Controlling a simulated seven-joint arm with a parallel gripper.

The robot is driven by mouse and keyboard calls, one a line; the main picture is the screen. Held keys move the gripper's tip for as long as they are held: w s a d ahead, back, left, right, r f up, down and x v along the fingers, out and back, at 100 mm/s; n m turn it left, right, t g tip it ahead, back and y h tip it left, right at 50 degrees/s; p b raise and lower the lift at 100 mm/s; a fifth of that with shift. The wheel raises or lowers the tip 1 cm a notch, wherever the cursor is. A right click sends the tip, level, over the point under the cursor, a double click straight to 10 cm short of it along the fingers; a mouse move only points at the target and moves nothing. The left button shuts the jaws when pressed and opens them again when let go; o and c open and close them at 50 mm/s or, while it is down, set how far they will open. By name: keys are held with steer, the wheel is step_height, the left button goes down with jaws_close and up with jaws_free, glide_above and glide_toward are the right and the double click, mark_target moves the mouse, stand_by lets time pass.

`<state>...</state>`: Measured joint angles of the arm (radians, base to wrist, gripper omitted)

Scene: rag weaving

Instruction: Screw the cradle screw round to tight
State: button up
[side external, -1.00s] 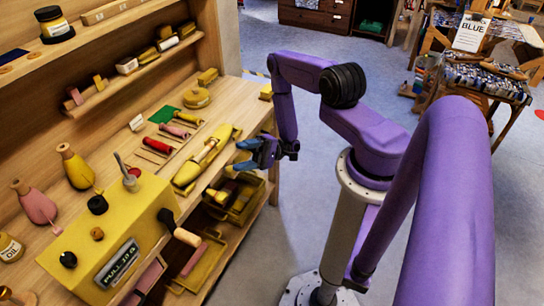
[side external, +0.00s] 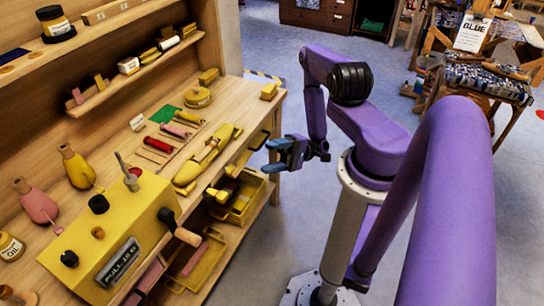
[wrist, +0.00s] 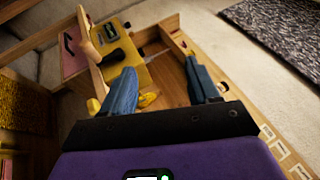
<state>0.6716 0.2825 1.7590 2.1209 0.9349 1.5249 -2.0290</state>
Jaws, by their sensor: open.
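A long yellow boat-shaped piece (side external: 208,155) lies on the bench near its front edge; it may be the cradle, but I cannot make out its screw. My gripper (side external: 271,155) has blue fingers and is open and empty. It hangs in the air to the right of the bench's front edge, apart from the yellow piece. In the wrist view, the two fingers of my gripper (wrist: 160,66) stand well apart, with bench wood and yellow parts beyond them.
A yellow box (side external: 75,235) with a "PULL" display and side handle stands on the near bench. Yellow trays (side external: 243,205) sit below the benchtop. Red and pink rolls (side external: 175,131) lie behind the boat-shaped piece.

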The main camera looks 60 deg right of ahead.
steer(key=w+d+f+n, duration=0.1)
steer(key=w+d+f, duration=0.3)
steer(key=d+f, duration=0.45)
steer(key=g+h, duration=0.1)
steer(key=h, duration=0.1)
glide_toward(234, 175)
steer(key=shift+n, duration=0.3)
steer(key=x, duration=0.6)
steer(key=r+x, duration=0.1)
steer(key=x, duration=0.2)
steer(key=shift+w+a, duration=0.1)
steer(key=shift+w, duration=0.3)
steer(key=c, duration=1)
steer(key=shift+o, duration=0.2)
